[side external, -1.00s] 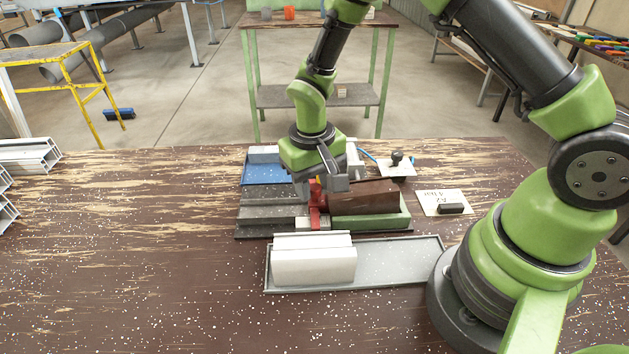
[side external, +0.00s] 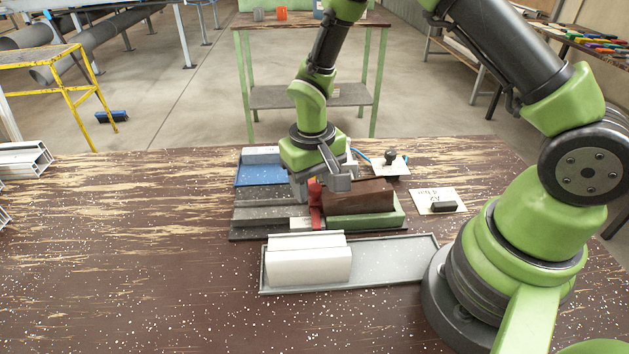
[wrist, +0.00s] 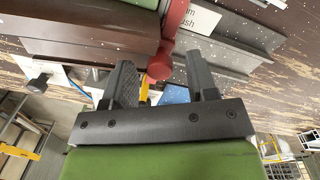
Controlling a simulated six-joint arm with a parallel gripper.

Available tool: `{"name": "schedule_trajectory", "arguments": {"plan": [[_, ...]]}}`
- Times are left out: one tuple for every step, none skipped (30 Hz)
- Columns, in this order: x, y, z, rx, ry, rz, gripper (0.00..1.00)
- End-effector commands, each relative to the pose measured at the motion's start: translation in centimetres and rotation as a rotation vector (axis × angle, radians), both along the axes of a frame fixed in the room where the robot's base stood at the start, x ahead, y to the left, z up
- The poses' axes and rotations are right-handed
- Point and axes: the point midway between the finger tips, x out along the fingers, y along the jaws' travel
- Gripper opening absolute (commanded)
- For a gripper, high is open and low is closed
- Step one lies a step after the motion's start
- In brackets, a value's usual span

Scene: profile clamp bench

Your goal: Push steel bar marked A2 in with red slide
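The red slide (side external: 316,207) stands upright at the left end of a dark brown bar (side external: 360,196), which lies along a green block (side external: 365,219) in the clamp. I cannot read an A2 mark on the bar. My gripper (side external: 325,186) is right over the red slide, pointing down. In the wrist view my gripper (wrist: 161,80) has its two fingers well apart. The round red end of the slide (wrist: 160,64) shows between the fingertips, with a gap on each side. The brown bar (wrist: 90,35) runs to the left there. Contact between slide and bar is unclear.
A grey tray (side external: 395,263) with a white profile (side external: 308,262) lies in front of the clamp. A blue tray (side external: 252,178) and a plate with a black knob (side external: 390,158) are behind. A lettered card (side external: 425,197) lies right.

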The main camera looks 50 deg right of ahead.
Motion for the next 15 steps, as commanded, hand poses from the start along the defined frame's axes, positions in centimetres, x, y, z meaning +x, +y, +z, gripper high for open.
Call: {"name": "schedule_trajectory", "arguments": {"plan": [[0.0,0.0,0.0,0.000,0.000,0.000,0.53],[0.0,0.0,0.1,0.000,-0.001,0.000,0.53],[0.0,0.0,0.2,0.000,-0.001,0.000,0.53],[0.0,0.0,0.4,0.000,-0.001,0.000,0.53],[0.1,0.0,0.7,0.000,-0.002,0.000,0.53],[0.1,0.1,1.2,0.000,-0.004,0.001,0.53],[0.1,0.1,1.6,0.001,-0.004,0.000,0.53],[0.1,0.1,2.2,0.000,-0.006,0.000,0.53],[0.1,0.1,3.0,0.001,-0.008,0.000,0.53],[0.2,0.2,3.6,0.001,-0.007,0.000,0.53],[0.2,0.2,4.2,0.001,-0.008,-0.001,0.53],[0.2,0.2,5.1,0.001,-0.008,-0.001,0.53],[0.2,0.3,5.7,0.001,-0.008,0.000,0.53],[0.2,0.3,6.3,0.000,-0.009,0.000,0.53],[0.2,0.3,7.0,0.000,-0.009,0.000,0.53]]}}
